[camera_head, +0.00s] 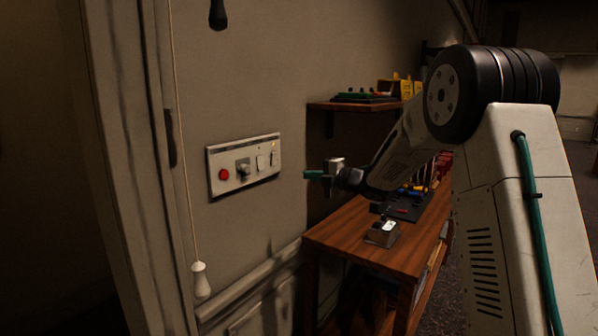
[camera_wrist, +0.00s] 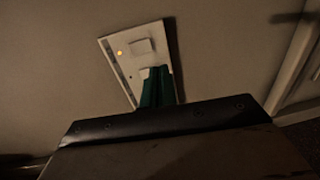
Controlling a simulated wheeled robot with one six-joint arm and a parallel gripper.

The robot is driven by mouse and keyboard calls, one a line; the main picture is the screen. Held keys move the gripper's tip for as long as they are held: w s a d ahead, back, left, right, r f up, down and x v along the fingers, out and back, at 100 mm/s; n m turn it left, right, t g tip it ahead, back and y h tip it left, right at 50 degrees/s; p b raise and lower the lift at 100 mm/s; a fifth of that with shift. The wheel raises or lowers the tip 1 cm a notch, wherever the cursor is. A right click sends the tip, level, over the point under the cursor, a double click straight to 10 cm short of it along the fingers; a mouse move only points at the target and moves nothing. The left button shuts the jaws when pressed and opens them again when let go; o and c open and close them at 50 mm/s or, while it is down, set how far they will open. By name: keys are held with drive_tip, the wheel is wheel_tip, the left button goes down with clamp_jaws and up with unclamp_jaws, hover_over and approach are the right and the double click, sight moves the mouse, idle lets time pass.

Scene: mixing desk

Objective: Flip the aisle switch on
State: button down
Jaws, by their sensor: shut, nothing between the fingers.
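A light wall panel (camera_head: 222,159) is fixed to the wall on the left in the head view. It carries a red button (camera_head: 224,174), a dark knob (camera_head: 243,169) and two pale rocker switches (camera_head: 261,163) at its right end. Small labels are too blurred to read, so I cannot tell which is the aisle switch. My gripper (camera_head: 308,174) has green fingers, shut and empty, to the right of the panel. In the wrist view the green fingertips (camera_wrist: 158,72) overlap the panel (camera_wrist: 108,50), near a lower pale rocker (camera_wrist: 145,72); an upper rocker (camera_wrist: 141,47) and an orange light (camera_wrist: 120,53) show. Contact cannot be told.
A wooden table (camera_head: 338,230) stands below my arm, with a small grey box (camera_head: 382,234) and a dark tray (camera_head: 408,207) on it. A wall shelf (camera_head: 350,106) is above. A pull cord with a white handle (camera_head: 200,280) hangs left of the panel.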

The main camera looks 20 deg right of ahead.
drive_tip(key=shift+f+v, duration=0.25)
drive_tip(key=shift+v, duration=0.9)
drive_tip(key=d+f+m+h, duration=0.7)
drive_tip(key=d+m+h, duration=0.1)
drive_tip(key=m, duration=0.1)
drive_tip(key=s+d+m+g+h, duration=0.3)
drive_tip(key=s+m+g+h, duration=0.4)
drive_tip(key=s, duration=0.6)
drive_tip(key=s+a+r+m+g+y, duration=0.1)
drive_tip(key=s+a, duration=0.4)
drive_tip(key=s, duration=0.8)
drive_tip(key=s+a+r+m+g+y, duration=0.1)
drive_tip(key=s+a+m, duration=0.4)
drive_tip(key=s, duration=0.8)
drive_tip(key=s+a+r+m+g+y, duration=0.1)
drive_tip(key=s+a+m+g+y, duration=0.2)
drive_tip(key=s+a, duration=0.4)
drive_tip(key=s, duration=0.6)
drive_tip(key=shift+a+r+g, duration=0.15)
drive_tip(key=shift+a+g, duration=0.1)
drive_tip(key=shift+g, duration=0.15)
